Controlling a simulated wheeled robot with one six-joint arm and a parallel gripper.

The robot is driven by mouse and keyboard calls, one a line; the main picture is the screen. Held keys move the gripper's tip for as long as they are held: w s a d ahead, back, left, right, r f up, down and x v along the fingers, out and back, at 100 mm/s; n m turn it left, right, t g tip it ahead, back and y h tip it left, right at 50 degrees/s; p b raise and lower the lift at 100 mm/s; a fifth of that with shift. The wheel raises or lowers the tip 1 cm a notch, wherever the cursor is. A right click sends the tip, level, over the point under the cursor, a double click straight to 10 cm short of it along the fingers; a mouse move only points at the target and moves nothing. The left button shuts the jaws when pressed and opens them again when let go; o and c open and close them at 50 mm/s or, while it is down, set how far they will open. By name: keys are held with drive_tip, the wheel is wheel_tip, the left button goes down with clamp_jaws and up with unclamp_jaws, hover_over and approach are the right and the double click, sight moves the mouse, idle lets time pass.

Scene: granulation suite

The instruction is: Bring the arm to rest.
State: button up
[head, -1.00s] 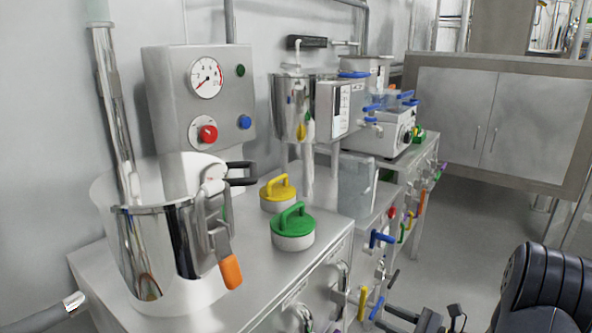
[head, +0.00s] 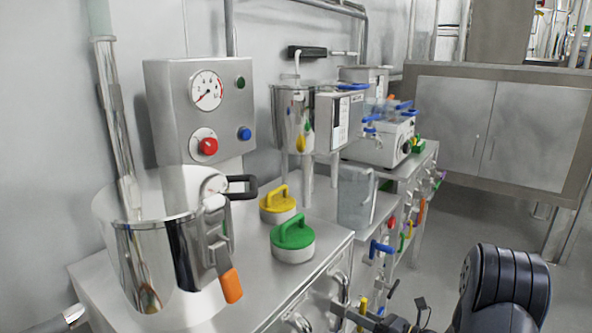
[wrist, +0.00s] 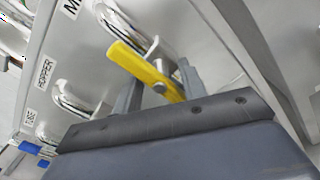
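My gripper (wrist: 160,88) shows in the wrist view with its two grey fingers apart, facing the front of a steel cabinet. A yellow lever handle (wrist: 138,64) shows slanted between and beyond the fingers. I cannot tell whether a finger touches it. In the head view my dark arm is at the lower right, and the gripper end is low in the picture, partly cut off by the bottom edge. The yellow lever (head: 362,305) shows there beside it.
The steel bench (head: 318,262) carries a steel pot (head: 150,245), a yellow-handled lid (head: 278,207) and a green-handled lid (head: 292,243). Curved steel handles (wrist: 75,100) stick out from the cabinet front. Floor is open before the grey cupboard (head: 480,130).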

drive_tip(key=m, duration=0.3)
drive_tip(key=shift+p, duration=0.35)
drive_tip(key=shift+m, duration=0.3)
